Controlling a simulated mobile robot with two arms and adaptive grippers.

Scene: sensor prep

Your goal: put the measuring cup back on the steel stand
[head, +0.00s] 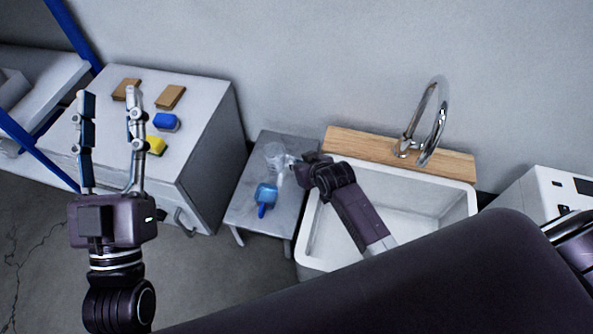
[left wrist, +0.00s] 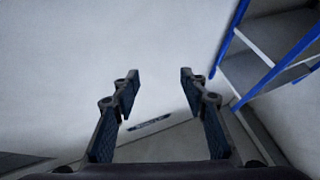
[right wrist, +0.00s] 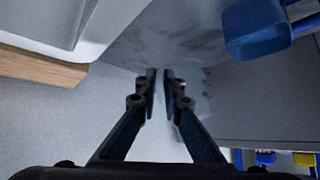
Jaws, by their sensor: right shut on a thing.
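The clear measuring cup (head: 274,151) is at the back of the low steel stand (head: 240,205), beside the sink. My right gripper (head: 291,163) reaches it from the right and is shut on it. In the right wrist view the fingertips (right wrist: 160,76) are close together, with a faint clear outline of the cup (right wrist: 196,103) around them. I cannot tell whether the cup's base touches the stand. My left gripper (head: 109,95) is open and empty, up at the left; its fingers also stand apart in the left wrist view (left wrist: 156,80).
A blue tool with a handle (head: 265,194) lies on the front of the stand. The white sink (head: 320,238) with a wooden ledge (head: 450,165) and tap (head: 404,146) is right of it. The cabinet (head: 205,100) on the left bears brown, blue and yellow items.

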